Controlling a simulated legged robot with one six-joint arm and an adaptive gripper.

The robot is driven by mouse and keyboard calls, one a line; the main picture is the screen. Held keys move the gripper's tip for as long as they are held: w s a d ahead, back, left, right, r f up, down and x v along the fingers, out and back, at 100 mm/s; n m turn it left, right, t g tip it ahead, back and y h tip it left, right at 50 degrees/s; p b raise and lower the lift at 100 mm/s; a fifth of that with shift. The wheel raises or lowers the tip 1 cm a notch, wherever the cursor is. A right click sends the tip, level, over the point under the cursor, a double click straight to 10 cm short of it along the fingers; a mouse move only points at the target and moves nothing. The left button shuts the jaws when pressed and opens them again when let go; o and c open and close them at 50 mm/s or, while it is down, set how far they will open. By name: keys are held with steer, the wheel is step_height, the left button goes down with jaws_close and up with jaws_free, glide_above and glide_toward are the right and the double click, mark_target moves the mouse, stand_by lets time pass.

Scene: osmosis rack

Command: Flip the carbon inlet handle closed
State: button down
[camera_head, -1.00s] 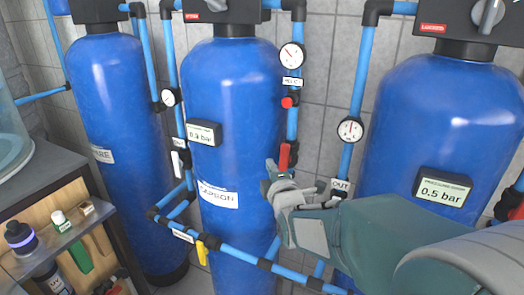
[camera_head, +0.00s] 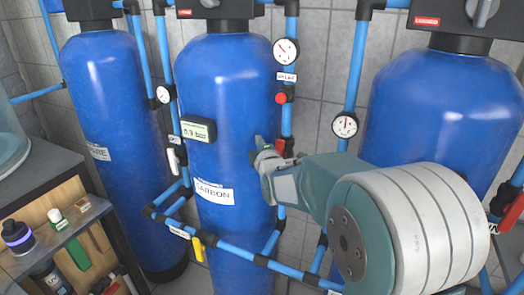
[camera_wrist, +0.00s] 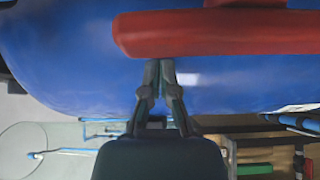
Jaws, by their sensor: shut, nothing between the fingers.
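The blue carbon tank (camera_head: 222,95) stands mid-picture in the head view with a "CARBON" label (camera_head: 214,194). A red valve handle (camera_head: 285,146) sits on the blue pipe at its right, partly hidden behind my gripper. A white handle (camera_head: 174,160) is on the pipe at its left. I cannot read which is marked inlet. My gripper (camera_head: 262,148) is shut and empty, in front of the tank's right side by the red handle. In the wrist view a red handle (camera_wrist: 215,32) lies crosswise just beyond my closed fingertips (camera_wrist: 160,64); contact is unclear.
Blue pipes run close behind my gripper, with a round gauge (camera_head: 286,52) above and another gauge (camera_head: 345,125) at right. A yellow handle (camera_head: 197,248) is on the low pipe. Other blue tanks stand left (camera_head: 112,100) and right (camera_head: 445,100). A shelf with bottles (camera_head: 18,235) is lower left.

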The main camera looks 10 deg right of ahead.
steer(key=shift+s+d+f, duration=0.1)
steer(key=shift+s+d, duration=1.1)
steer(key=shift+d, duration=0.2)
